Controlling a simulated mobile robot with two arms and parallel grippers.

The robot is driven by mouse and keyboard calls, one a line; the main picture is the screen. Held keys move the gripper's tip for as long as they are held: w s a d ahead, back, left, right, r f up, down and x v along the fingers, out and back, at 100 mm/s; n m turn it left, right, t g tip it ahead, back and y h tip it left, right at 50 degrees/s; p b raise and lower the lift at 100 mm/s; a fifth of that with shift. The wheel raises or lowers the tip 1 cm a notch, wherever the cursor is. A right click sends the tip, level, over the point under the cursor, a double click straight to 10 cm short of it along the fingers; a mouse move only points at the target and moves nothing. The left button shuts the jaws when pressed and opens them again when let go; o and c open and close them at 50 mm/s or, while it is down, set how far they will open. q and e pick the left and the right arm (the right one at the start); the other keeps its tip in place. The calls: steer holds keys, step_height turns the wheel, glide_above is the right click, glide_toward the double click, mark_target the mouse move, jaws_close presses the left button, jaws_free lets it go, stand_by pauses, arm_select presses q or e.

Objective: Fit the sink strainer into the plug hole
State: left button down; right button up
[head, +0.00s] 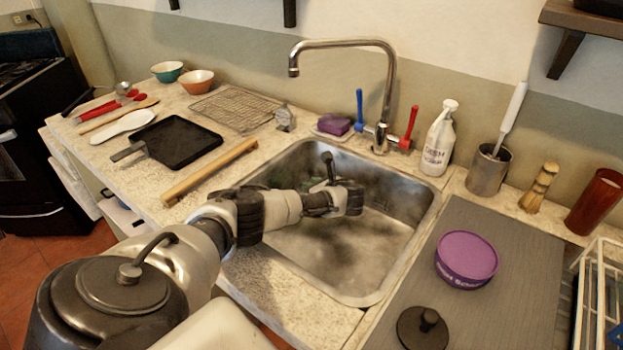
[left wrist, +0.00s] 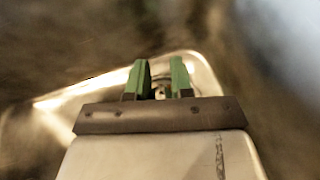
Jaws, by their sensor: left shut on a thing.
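My left gripper (head: 348,196) is over the sink basin (head: 395,250), at the end of the arm that reaches in from the left. In the left wrist view its two green-faced fingers (left wrist: 160,82) are a small gap apart and shut on a small, pale, metallic-looking thing, probably the sink strainer (left wrist: 160,92), mostly hidden between them. A dark upright part shows by the gripper in the head view; I cannot tell what it is. The plug hole cannot be made out; my arm covers part of the basin. My right gripper is not in view.
A chrome tap (head: 390,90) arches over the back of the sink. A purple sponge (head: 334,125) and a soap bottle (head: 440,138) stand behind. A purple tub (head: 467,259) and dark knobbed disc (head: 422,333) lie right.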

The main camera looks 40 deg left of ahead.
arm_select(q)
steer(key=shift+f+b, duration=0.6)
steer(key=shift+f, duration=0.6)
stand_by(0.3)
steer(key=c, duration=0.9)
jaws_free()
steer(key=shift+d+r, duration=0.25)
steer(key=shift+d, duration=0.3)
steer(key=p+v, duration=0.1)
steer(key=v, duration=0.8)
steer(key=shift+d+r+p, duration=0.1)
steer(key=shift+d+p, duration=0.25)
steer(key=shift+p, duration=0.05)
